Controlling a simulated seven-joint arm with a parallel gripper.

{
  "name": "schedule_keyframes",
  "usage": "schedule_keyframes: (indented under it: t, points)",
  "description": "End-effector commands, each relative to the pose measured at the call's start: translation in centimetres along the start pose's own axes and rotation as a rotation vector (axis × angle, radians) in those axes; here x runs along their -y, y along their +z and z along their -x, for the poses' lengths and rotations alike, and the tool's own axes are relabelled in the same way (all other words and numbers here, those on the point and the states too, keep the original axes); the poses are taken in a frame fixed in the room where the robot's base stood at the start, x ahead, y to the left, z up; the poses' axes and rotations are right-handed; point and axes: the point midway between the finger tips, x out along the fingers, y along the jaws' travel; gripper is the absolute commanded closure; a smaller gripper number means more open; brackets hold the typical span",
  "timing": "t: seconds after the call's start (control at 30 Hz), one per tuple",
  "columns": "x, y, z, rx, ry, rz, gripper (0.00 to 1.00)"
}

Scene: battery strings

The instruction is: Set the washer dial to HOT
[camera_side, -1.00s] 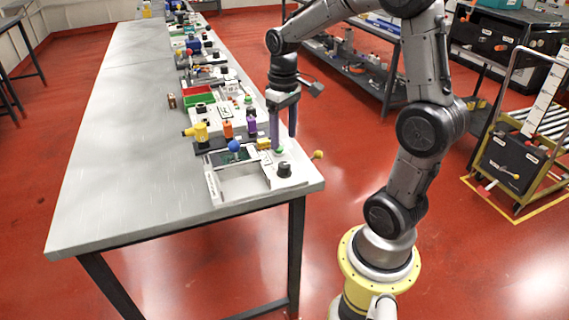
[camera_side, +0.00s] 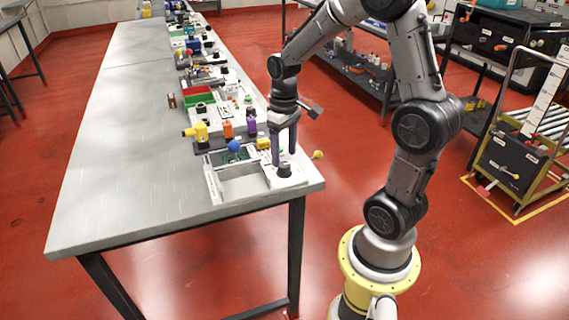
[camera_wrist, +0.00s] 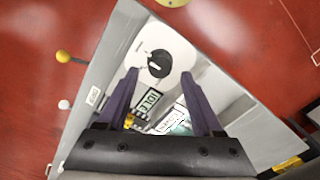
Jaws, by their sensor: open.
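The dial is a black round knob (camera_side: 284,169) on a white panel at the near right corner of the table. In the wrist view the dial (camera_wrist: 160,63) shows a pale pointer line and small marks around it, too small to read. My gripper (camera_side: 284,157) is open, with two purple fingers pointing down just behind and above the dial. In the wrist view my gripper (camera_wrist: 159,73) has its fingertips on either side of the dial's lower part, with a gap on each side. I cannot tell the height of the tips above the panel.
A yellow ball-ended lever (camera_side: 317,155) sticks out at the table's right edge. A blue ball (camera_side: 234,146) stands behind a shallow open tray (camera_side: 212,190) left of the dial. Several devices line the table's right side farther back. The table's left half (camera_side: 110,150) is clear.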

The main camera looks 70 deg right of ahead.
Motion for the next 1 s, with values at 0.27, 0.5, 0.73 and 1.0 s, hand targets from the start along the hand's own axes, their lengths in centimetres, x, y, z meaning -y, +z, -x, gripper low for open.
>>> schedule_keyframes:
  t: [0.27, 0.5, 0.73, 1.0]
  points:
    - [0.0, 0.0, -1.2, 0.002, 0.000, 0.000, 0.32]
    - [0.0, 0.0, -2.5, 0.001, 0.000, 0.000, 0.32]
    - [0.0, 0.0, -3.4, 0.001, 0.000, 0.000, 0.32]
    - [0.0, 0.0, -3.5, 0.000, 0.000, 0.000, 0.34]
